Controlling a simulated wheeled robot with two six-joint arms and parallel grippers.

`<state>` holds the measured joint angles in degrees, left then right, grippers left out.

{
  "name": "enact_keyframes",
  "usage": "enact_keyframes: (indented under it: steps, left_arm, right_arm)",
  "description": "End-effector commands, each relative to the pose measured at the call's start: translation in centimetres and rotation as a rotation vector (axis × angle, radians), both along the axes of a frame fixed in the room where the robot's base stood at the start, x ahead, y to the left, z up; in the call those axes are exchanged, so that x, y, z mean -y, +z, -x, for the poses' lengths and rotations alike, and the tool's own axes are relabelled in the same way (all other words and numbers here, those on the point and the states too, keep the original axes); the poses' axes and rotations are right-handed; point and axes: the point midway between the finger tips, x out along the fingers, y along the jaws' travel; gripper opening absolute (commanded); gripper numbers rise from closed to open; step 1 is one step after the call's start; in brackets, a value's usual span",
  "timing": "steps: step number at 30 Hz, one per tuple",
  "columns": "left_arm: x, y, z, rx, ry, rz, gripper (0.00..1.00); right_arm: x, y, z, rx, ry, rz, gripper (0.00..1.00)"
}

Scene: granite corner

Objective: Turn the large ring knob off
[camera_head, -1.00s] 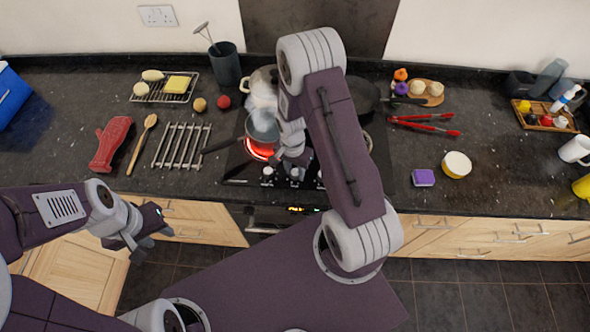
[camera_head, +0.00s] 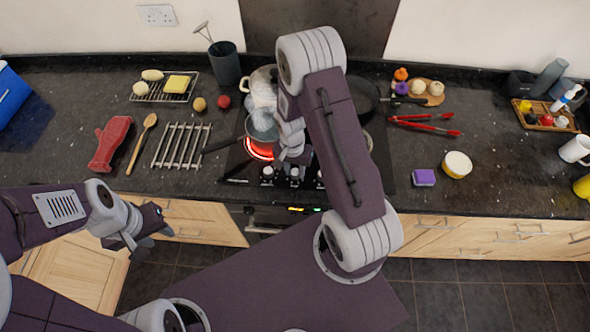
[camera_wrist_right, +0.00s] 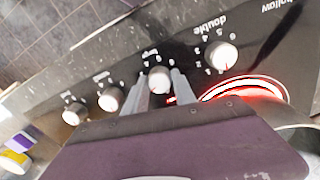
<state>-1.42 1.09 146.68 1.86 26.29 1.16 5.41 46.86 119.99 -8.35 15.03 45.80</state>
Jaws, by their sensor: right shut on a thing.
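A row of round knobs runs along the front of the hob. In the right wrist view, one knob (camera_wrist_right: 160,80) sits between the two fingers of my right gripper (camera_wrist_right: 158,92), which is shut on it; the lettering beside it is upside down and hard to read. The neighbouring knob marked "double" (camera_wrist_right: 222,55) stands free, and two other knobs (camera_wrist_right: 110,98) stand on the other side. A hob ring (camera_wrist_right: 245,90) glows red. In the head view my right arm hides part of the hob. My left gripper (camera_head: 150,238) is empty in front of the counter, its fingers apart.
A steaming saucepan (camera_head: 261,125) stands over the glowing ring, its handle pointing left. A pale pot (camera_head: 263,80) and a dark frying pan (camera_head: 362,95) stand behind. A metal rack (camera_head: 181,146) lies left of the hob; red tongs (camera_head: 425,125) and a sponge (camera_head: 423,178) lie right.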

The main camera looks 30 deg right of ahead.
Motion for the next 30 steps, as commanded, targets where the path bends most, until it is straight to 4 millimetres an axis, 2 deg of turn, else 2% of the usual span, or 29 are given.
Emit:
enact_keyframes:
  steps: [13, 30]
  left_arm:
    - [0.0, 0.0, 0.0, 0.0, 0.0, 0.0, 0.36]
    - [0.0, 1.2, 0.0, 0.0, 0.0, 0.0, 0.36]
  right_arm:
    - [0.0, 0.2, 0.0, 0.003, 0.423, 0.0, 0.0]
    - [0.0, 0.3, 0.0, 0.004, 0.937, 0.0, 0.0]
